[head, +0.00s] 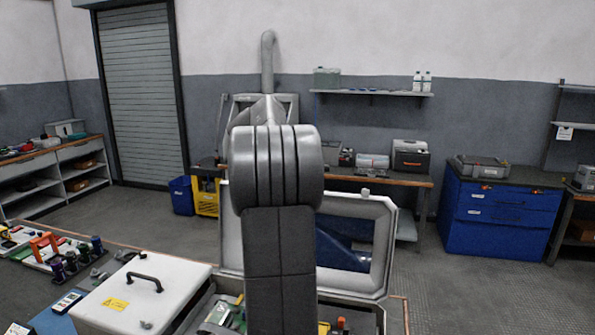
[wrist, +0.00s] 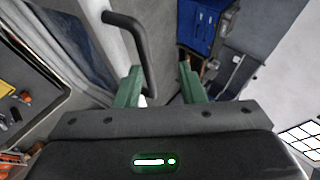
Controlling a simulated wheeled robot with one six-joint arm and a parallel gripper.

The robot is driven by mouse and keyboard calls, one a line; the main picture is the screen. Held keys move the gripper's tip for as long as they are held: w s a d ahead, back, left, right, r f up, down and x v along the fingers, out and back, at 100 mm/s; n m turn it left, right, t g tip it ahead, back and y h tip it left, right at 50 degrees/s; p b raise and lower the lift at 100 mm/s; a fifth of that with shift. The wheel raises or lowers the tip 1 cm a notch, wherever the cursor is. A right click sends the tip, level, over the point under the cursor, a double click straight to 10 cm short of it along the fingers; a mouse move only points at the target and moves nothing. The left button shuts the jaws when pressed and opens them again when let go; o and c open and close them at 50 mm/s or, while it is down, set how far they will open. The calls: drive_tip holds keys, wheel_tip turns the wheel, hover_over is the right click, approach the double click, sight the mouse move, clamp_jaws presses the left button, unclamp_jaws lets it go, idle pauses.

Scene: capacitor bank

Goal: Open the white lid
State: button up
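A white-framed lid with a see-through window (head: 385,240) stands raised behind my arm in the head view; my arm hides its middle. In the wrist view its white frame (wrist: 92,18) runs along the left, with a dark bar handle (wrist: 134,35) on it. My gripper (wrist: 160,82) is open, its two green fingers apart. The handle's lower end shows just inside the left finger; I cannot tell whether they touch. My gripper is hidden in the head view.
A closed white box (head: 140,295) with a black handle stands at the lower left, beside an open compartment holding small parts. A workbench (head: 400,180) and blue drawers (head: 500,220) stand at the back. Open floor lies right of the raised lid.

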drive_tip(key=b+v, duration=0.1)
drive_tip(key=v, duration=1.2)
drive_tip(key=p+x, duration=0.1)
drive_tip(key=x, duration=1.3)
drive_tip(key=shift+a, duration=0.1)
drive_tip(key=shift+s+r, duration=0.1)
